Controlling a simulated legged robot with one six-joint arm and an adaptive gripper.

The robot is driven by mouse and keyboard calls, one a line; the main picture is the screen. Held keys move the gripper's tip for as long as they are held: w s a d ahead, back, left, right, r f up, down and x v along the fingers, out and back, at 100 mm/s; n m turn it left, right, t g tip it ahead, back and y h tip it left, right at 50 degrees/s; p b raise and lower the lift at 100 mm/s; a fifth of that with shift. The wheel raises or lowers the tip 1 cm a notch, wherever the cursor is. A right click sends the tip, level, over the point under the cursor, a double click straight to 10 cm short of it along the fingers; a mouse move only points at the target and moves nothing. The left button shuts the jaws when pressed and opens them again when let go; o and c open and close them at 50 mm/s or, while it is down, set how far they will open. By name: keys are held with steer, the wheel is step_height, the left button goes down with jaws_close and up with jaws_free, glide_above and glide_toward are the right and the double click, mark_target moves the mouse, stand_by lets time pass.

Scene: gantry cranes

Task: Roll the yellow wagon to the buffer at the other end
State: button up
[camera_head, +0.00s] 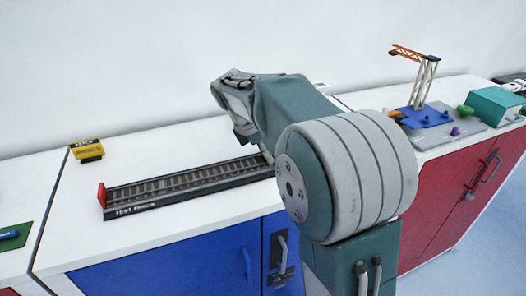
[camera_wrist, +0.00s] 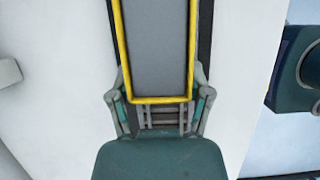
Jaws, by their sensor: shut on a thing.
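The yellow wagon (camera_wrist: 160,99) shows in the wrist view as a yellow rim around a grey inside, reaching the top edge of the picture. My gripper (camera_wrist: 159,80) has a finger on each side of the wagon's near end and is shut on it. The wagon sits over the dark track (camera_wrist: 163,118). In the head view the track (camera_head: 190,182) runs along the white counter, with a red buffer (camera_head: 101,195) at its left end. My arm hides the track's right end, the wagon and my gripper there.
A yellow and black block (camera_head: 87,150) stands behind the track's left end. A small orange and white crane (camera_head: 420,78) stands on a blue base at the right, near a teal box (camera_head: 494,106). The counter front has blue and red doors with handles.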

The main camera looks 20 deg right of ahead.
steer(key=shift+d+f, duration=0.15)
steer(key=o, duration=1.2)
steer(key=shift+o, duration=0.2)
steer(key=d+r+v, duration=0.1)
steer(key=d+v, duration=0.1)
steer(key=v, duration=1.7)
steer(key=shift+w+d+r, duration=0.15)
steer(key=shift+d+r, duration=0.15)
